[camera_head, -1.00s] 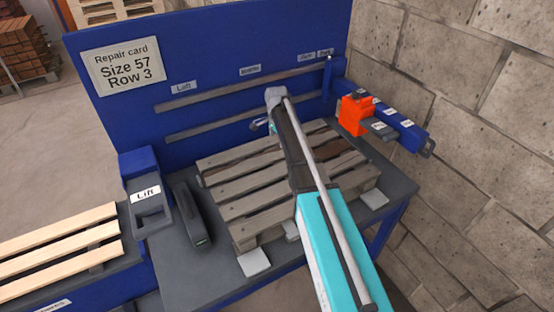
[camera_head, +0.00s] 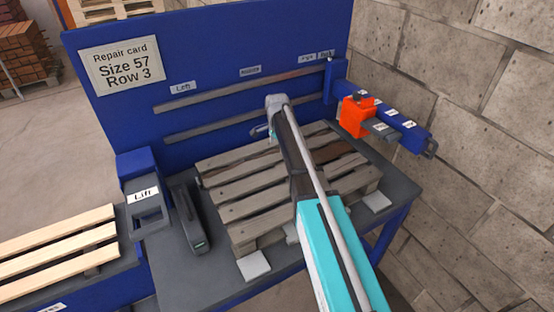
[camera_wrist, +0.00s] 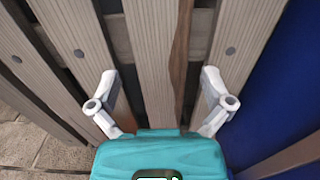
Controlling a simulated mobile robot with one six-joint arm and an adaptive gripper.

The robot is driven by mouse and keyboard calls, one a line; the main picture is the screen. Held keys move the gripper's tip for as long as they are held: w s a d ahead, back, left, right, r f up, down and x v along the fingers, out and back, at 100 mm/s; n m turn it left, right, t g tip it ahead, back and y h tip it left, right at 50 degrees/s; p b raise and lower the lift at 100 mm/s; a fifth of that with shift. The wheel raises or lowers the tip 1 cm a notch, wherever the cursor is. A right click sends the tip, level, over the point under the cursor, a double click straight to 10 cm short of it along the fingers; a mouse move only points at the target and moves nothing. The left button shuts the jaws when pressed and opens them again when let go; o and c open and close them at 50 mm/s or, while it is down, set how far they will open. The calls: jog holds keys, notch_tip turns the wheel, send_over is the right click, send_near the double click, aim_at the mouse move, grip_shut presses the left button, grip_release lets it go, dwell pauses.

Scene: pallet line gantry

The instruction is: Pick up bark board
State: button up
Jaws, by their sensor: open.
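A grey wooden pallet (camera_head: 250,190) lies on the bench. A dark brown strip of bark board (camera_head: 345,166) shows among its slats in the head view, partly hidden by my arm. In the wrist view the brown bark strip (camera_wrist: 180,60) runs lengthwise along a pale slat, between my fingers. My gripper (camera_wrist: 160,88) is open and empty, with one finger on each side of that slat. In the head view my gripper (camera_head: 262,131) is small and partly hidden, over the pallet's back side; whether it touches the wood I cannot tell.
A blue back panel (camera_head: 215,60) with rails stands close behind the pallet. An orange device (camera_head: 355,116) sits on a blue rail at right, near a block wall. A dark tool (camera_head: 189,218) and a Lift unit (camera_head: 145,205) are at left.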

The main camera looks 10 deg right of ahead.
aim_at(277, 155)
jog(key=shift+f+b, duration=1.7)
jog(key=shift+f, duration=0.25)
jog(key=c, duration=1.1)
jog(key=shift+o, duration=0.2)
jog(key=shift+r, duration=0.15)
notch_tip(277, 155, up, 3)
jog(key=p, duration=0.3)
jog(key=shift+f, duration=0.2)
jog(key=s+a+r+p, duration=0.3)
jog(key=s+r+p, duration=0.7)
jog(key=s, duration=0.3)
jog(key=shift+s, duration=0.4)
